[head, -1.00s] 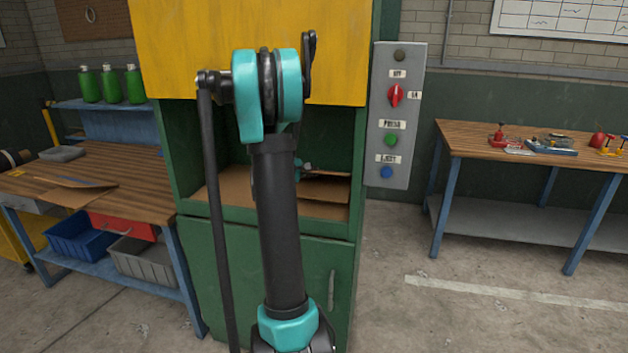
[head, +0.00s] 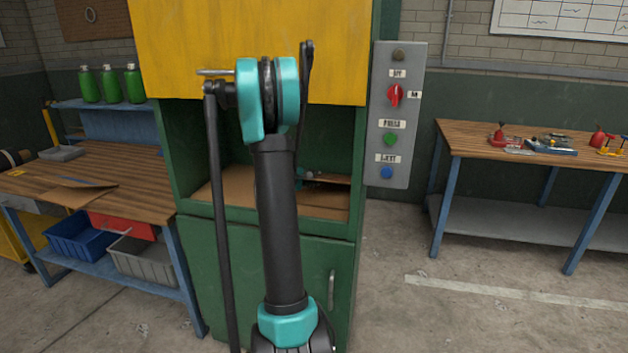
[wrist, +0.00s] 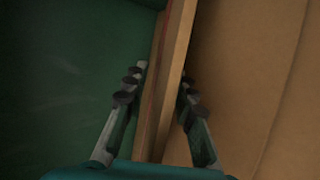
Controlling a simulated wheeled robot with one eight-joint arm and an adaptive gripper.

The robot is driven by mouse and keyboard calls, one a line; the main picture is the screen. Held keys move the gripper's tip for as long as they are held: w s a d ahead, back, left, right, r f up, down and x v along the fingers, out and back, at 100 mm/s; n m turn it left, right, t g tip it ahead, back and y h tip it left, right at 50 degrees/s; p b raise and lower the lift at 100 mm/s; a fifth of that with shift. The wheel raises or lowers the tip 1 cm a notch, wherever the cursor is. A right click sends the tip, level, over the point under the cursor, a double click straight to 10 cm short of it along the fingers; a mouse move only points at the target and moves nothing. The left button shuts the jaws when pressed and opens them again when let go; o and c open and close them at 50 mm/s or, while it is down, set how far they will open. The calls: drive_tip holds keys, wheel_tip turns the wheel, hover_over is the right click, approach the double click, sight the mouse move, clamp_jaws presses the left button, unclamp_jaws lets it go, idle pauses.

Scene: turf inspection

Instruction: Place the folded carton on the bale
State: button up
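The folded carton (wrist: 172,75) shows edge-on in the wrist view as a narrow tan strip between the two fingers of my gripper (wrist: 163,80). The fingers lie along both of its sides and appear shut on it. The broad brown surface of the bale (wrist: 265,70) fills the right of that view, close beside the carton; whether they touch I cannot tell. In the head view the carton (head: 337,180) is a thin edge inside the green chamber, above the brown bale (head: 238,190). My arm hides much of the opening and most of the gripper.
The green baler (head: 200,260) has a raised yellow door (head: 190,45) and a grey control panel (head: 405,120) at its right. A wooden bench (head: 130,165) with a flat brown piece (head: 75,192) stands left. Another bench (head: 460,140) stands right, with open floor before it.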

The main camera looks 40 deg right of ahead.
drive_tip(key=v, duration=1.2)
drive_tip(key=s+a+f+m+y, duration=0.1)
drive_tip(key=s+a+f+y, duration=0.3)
drive_tip(key=s+a, duration=0.3)
drive_tip(key=s+a+f+m+y, duration=0.2)
drive_tip(key=s+a+f+y, duration=0.2)
drive_tip(key=a, duration=1.1)
drive_tip(key=s+a+f+m+y, duration=0.2)
drive_tip(key=s+a+f+y, duration=0.3)
drive_tip(key=s+a, duration=0.5)
drive_tip(key=shift+s+a+f, duration=0.4)
drive_tip(key=shift+s+f, duration=0.55)
drive_tip(key=shift+s, duration=0.25)
